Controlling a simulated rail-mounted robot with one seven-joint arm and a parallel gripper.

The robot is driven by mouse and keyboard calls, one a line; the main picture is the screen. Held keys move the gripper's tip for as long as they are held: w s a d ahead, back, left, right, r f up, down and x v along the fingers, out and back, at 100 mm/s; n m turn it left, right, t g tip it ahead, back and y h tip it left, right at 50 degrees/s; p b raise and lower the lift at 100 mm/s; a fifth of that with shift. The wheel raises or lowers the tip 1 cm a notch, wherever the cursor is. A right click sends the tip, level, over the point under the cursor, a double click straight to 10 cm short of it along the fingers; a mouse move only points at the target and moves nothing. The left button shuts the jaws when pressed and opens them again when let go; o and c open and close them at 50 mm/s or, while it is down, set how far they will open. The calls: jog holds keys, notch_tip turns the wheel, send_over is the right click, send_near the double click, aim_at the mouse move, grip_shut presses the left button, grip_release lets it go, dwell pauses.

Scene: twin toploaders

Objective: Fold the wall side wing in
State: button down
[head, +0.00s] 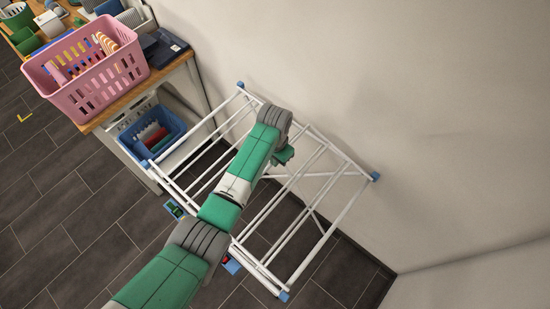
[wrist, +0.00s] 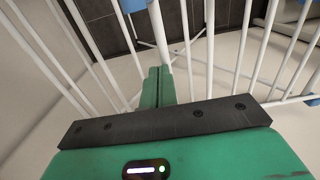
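The white drying rack (head: 345,212) stands against the wall, with rows of parallel bars and blue corner caps. One end section (head: 190,128) reaches toward the table at left. The other end section, which looks like the wall side wing (head: 327,238), spreads toward the room corner at right. My gripper (head: 285,156) is over the rack's middle, partly hidden by my wrist. In the wrist view its green fingers (wrist: 157,86) are together. A white bar (wrist: 159,35) lines up just beyond the fingertips; I cannot tell whether they touch it.
A wooden table (head: 160,85) at upper left holds a pink basket (head: 95,90). A blue bin (head: 148,140) sits below the table, close to the rack's left end. The walls (head: 430,110) bound the rack behind and at right. Tiled floor (head: 60,220) is open at lower left.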

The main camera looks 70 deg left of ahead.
jog(key=shift+f+b, duration=2.45)
jog(key=shift+f, duration=0.65)
jog(key=r+p, duration=1)
jog(key=shift+s+a+r, duration=0.2)
jog(key=shift+a+r, duration=0.1)
jog(key=shift+a, duration=0.1)
jog(key=shift+f, duration=0.15)
